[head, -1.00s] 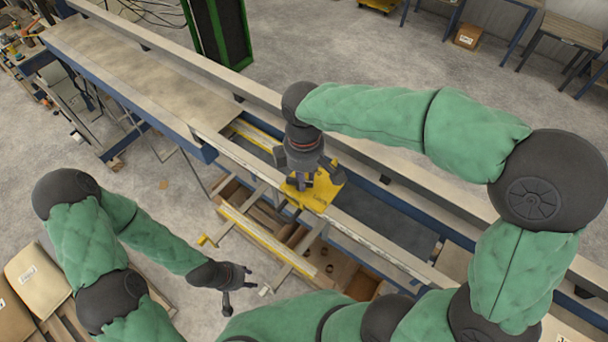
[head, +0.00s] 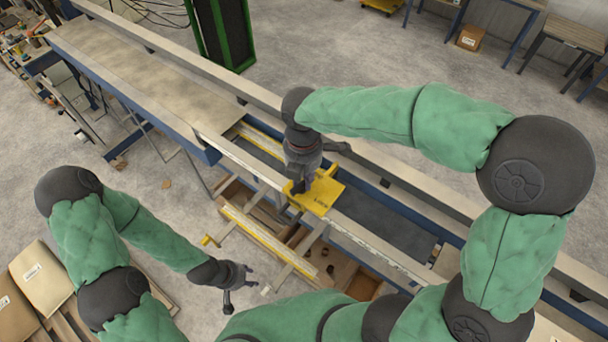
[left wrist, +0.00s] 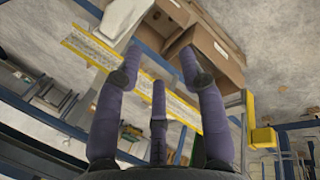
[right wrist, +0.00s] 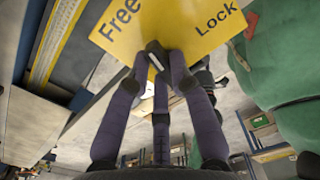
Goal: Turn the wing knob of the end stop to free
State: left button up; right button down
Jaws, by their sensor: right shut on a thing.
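The end stop is a yellow plate (head: 322,194) on the rail of the long bench in the head view. In the right wrist view the plate (right wrist: 190,22) carries the words "Free" at left and "Lock" at right. My right gripper (head: 298,186) is over the plate's left part. In the right wrist view its fingers (right wrist: 158,62) are closed together on the dark wing knob (right wrist: 154,54) at the plate's lower edge. The fingers hide much of the knob. My left gripper (head: 243,278) is open and empty, away from the bench at the lower left; its spread fingers (left wrist: 155,70) show in the left wrist view.
The long bench (head: 130,70) runs diagonally with a raised rail behind it. A yellow ruled bar (head: 265,238) lies on arms in front of the rail. Cardboard boxes (left wrist: 205,52) show below my left gripper.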

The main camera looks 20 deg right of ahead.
jog(key=shift+w+a+r+n+p, duration=0.1)
jog(key=shift+n+p, duration=0.05)
jog(key=shift+n, duration=0.4)
jog(key=shift+r+n+p, duration=0.1)
jog(key=shift+n+p, duration=0.05)
jog(key=shift+n, duration=0.4)
jog(key=shift+f, duration=0.1)
jog(key=c, duration=1.1)
grip_release()
notch_tip(320, 180, up, 12)
